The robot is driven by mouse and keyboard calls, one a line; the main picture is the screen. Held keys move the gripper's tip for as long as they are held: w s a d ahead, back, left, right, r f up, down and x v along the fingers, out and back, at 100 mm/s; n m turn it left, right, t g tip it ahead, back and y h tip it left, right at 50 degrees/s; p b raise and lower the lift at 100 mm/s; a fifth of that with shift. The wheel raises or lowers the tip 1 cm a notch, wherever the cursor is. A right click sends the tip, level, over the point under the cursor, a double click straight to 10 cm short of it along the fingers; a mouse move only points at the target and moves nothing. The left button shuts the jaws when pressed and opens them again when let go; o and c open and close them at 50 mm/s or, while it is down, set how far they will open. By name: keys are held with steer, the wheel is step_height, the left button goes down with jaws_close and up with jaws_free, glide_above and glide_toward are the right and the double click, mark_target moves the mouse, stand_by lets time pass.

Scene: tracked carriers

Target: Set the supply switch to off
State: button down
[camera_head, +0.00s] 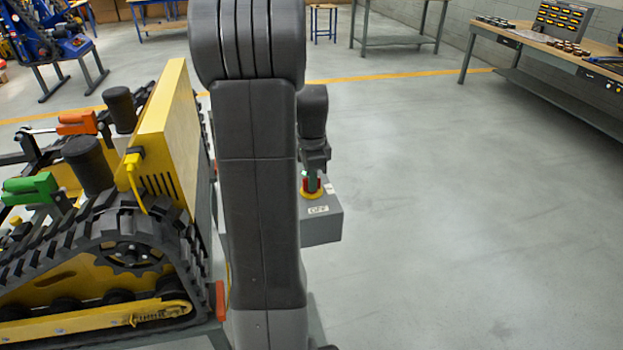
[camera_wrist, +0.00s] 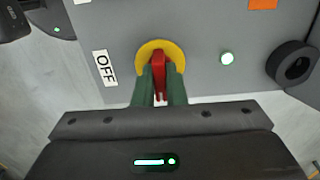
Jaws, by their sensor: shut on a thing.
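The supply switch has a red handle (camera_wrist: 159,72) on a round yellow plate (camera_wrist: 172,48), set in a grey box (camera_wrist: 200,20). My gripper (camera_wrist: 161,90) is shut on the red handle, with a green finger on each side. In the head view my gripper (camera_head: 312,183) reaches down to the switch on top of the grey box (camera_head: 322,228). A white OFF label (camera_wrist: 104,68) is left of the yellow plate in the wrist view.
A yellow tracked carrier (camera_head: 165,135) stands left of the box, with a yellow plug and cable on it. A dark ring-shaped part (camera_wrist: 293,65) is on the right in the wrist view. The floor right of the box is clear up to a workbench (camera_head: 560,55).

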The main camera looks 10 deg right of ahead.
steer(key=n+p, duration=0.1)
steer(key=n, duration=0.3)
steer(key=shift+r+n, duration=0.1)
steer(key=shift+n, duration=0.3)
steer(key=n+p, duration=0.1)
steer(key=n, duration=0.3)
steer(key=shift+n, duration=0.3)
steer(key=n, duration=0.4)
steer(key=shift+p, duration=0.4)
steer(key=shift+n, duration=2.2)
steer(key=c, duration=1.5)
jaws_free()
